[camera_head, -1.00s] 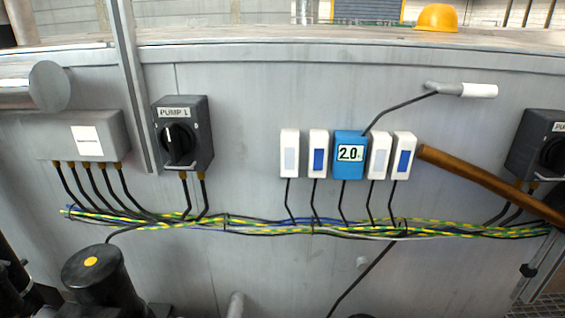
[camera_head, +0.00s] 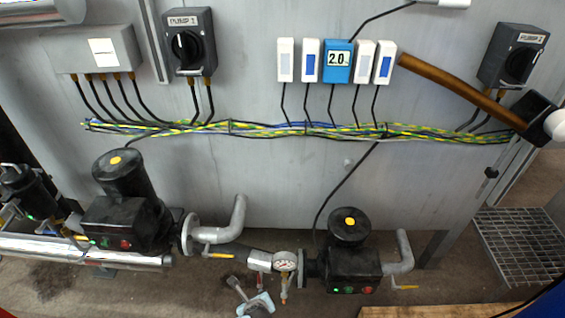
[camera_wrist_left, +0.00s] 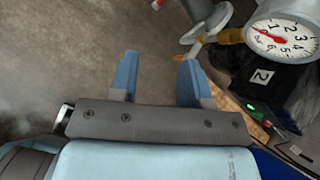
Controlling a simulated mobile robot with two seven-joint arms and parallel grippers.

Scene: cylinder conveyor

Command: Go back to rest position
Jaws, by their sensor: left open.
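My left gripper (camera_wrist_left: 156,65) shows in the left wrist view with its two blue fingers spread and a clear gap between them. Nothing is held; grey floor shows behind the fingers. A round pressure gauge (camera_wrist_left: 282,38) is to the right of the fingers, apart from them. It also shows in the head view (camera_head: 286,261), low in the middle. A small grey and light-blue shape sits just below it there; I cannot tell if it is my left gripper. My right gripper is not in view.
Black pumps stand at the left (camera_head: 120,170) and right (camera_head: 350,260) of the gauge, with grey pipes. A grey wall panel behind carries switches, a cable bundle (camera_head: 270,130) and a brown pipe (camera_head: 450,85). A floor grate (camera_head: 515,245) lies at the right.

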